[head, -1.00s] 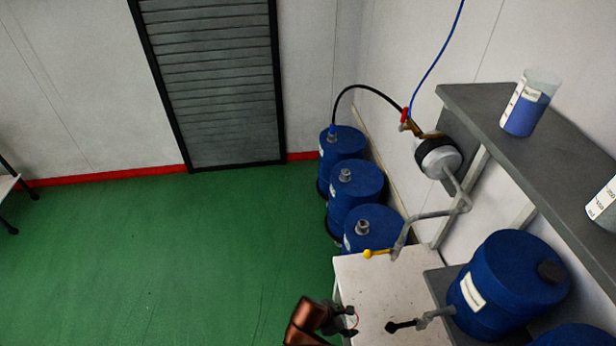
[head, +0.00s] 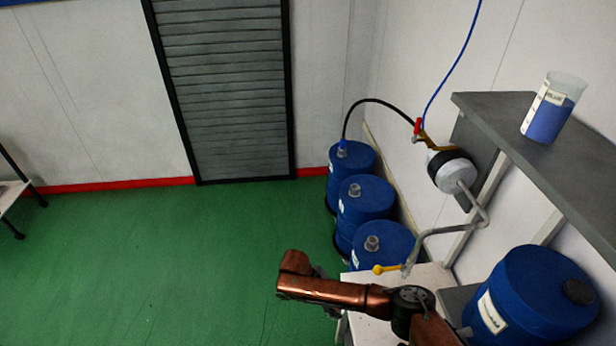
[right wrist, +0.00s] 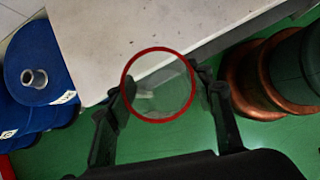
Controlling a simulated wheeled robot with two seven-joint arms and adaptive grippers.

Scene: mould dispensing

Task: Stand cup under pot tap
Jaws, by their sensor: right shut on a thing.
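In the right wrist view my right gripper (right wrist: 162,88) is shut on a clear cup (right wrist: 158,86) with a red rim. The cup's open mouth faces the camera, and it is over the green floor beside the white table (right wrist: 130,35). In the head view my right arm crosses the table's front; the cup cannot be made out there. A round black and white pot (head: 453,170) is fixed to the wall. Its bent grey pipe leads down to a tap with a yellow handle (head: 385,269) above the table's far end. My left gripper is not in view.
Several blue drums (head: 365,205) stand on the floor behind the table.

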